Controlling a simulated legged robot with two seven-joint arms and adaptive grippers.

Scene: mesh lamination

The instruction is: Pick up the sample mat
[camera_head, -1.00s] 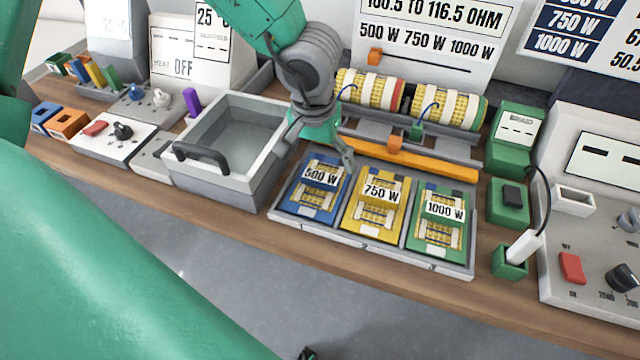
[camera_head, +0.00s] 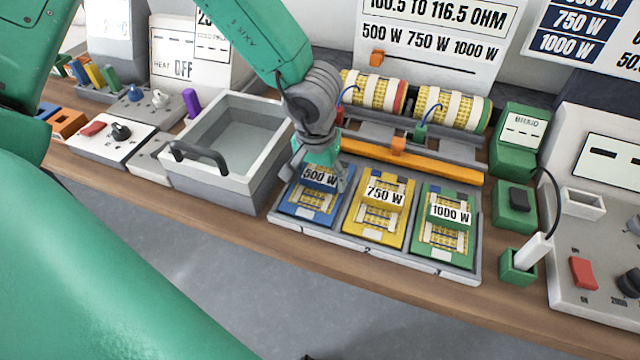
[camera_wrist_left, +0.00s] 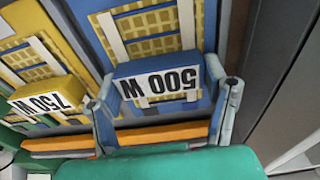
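The sample mats lie in a grey three-slot tray (camera_head: 362,247): the blue 500 W mat (camera_head: 300,207), the yellow 750 W mat (camera_head: 378,222) and the green 1000 W mat (camera_head: 442,240). Each has a yellow grid and a raised labelled block. My left gripper (camera_head: 320,180) is down over the blue mat, pointing at its 500 W block. In the left wrist view, the fingers stand on either side of the 500 W block (camera_wrist_left: 158,84). A gap shows on the right side; contact on the left is unclear. My right gripper is not in view.
A grey open basin with a dark handle (camera_head: 200,155) stands close left of the tray. An orange bar (camera_head: 410,162) and two yellow mesh rolls (camera_head: 447,108) lie behind it. Green holders (camera_head: 515,205) stand to the right. The table's front edge is clear.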

